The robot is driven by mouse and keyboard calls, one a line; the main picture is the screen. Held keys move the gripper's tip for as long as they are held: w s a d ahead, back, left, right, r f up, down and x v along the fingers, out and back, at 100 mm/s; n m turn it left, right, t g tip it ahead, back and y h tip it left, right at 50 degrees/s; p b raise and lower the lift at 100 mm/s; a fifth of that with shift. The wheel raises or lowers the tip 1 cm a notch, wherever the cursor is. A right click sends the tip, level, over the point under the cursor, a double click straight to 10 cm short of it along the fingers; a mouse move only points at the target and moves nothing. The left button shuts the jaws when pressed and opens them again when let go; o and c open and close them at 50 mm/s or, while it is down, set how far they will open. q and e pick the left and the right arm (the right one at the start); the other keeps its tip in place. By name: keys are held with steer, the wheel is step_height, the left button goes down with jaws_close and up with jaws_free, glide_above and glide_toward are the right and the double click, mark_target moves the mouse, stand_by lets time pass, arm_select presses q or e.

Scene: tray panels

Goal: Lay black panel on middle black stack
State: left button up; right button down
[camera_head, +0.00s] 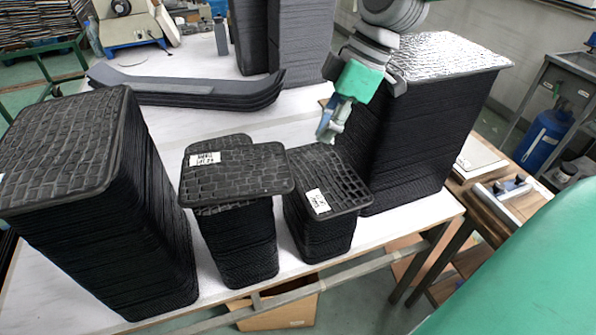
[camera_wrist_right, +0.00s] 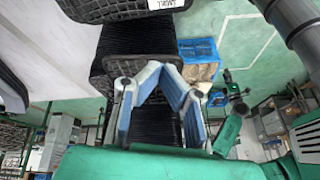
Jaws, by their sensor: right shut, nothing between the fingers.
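A black panel (camera_head: 237,172) with a brick-like surface and a white label lies on the middle black stack (camera_head: 238,245). It sits crooked, overhanging the stack, whose top edge shows behind and below it. A shorter black stack (camera_head: 325,182), also labelled, stands just right of it. My right gripper (camera_head: 326,132) is above the far edge of that shorter stack, shut and empty. In the right wrist view its blue-grey fingers (camera_wrist_right: 165,68) meet in front of black stacked panels (camera_wrist_right: 140,40). A labelled black panel (camera_wrist_right: 115,10) shows at the top there. My left gripper is not in view.
A tall black stack (camera_head: 65,145) stands at the left, and a tall stack with a shiny silver top (camera_head: 445,55) at the right. Curved dark panels (camera_head: 190,90) lie behind on the white table (camera_head: 150,125). Grey stacks (camera_head: 300,40) stand at the back.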

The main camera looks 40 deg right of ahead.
mark_target(289, 170)
steer(key=f+n, duration=0.1)
steer(key=f, duration=0.2)
steer(key=f+n+h, duration=0.1)
steer(key=f, duration=0.2)
steer(key=f+n, duration=0.1)
steer(key=f, duration=0.2)
steer(key=shift+w, duration=0.3)
steer(key=a, duration=0.1)
steer(key=w+a, duration=0.1)
steer(key=a, duration=0.1)
steer(key=shift+a+r, duration=0.1)
steer(key=shift+a, duration=0.05)
steer(key=shift+w+a, duration=0.2)
steer(key=shift+a, duration=0.2)
steer(key=shift+w+a+p, duration=0.25)
steer(key=shift+a+p, duration=0.35)
steer(key=shift+a, duration=0.1)
steer(key=shift+w+a, duration=0.1)
steer(key=shift+a, duration=0.15)
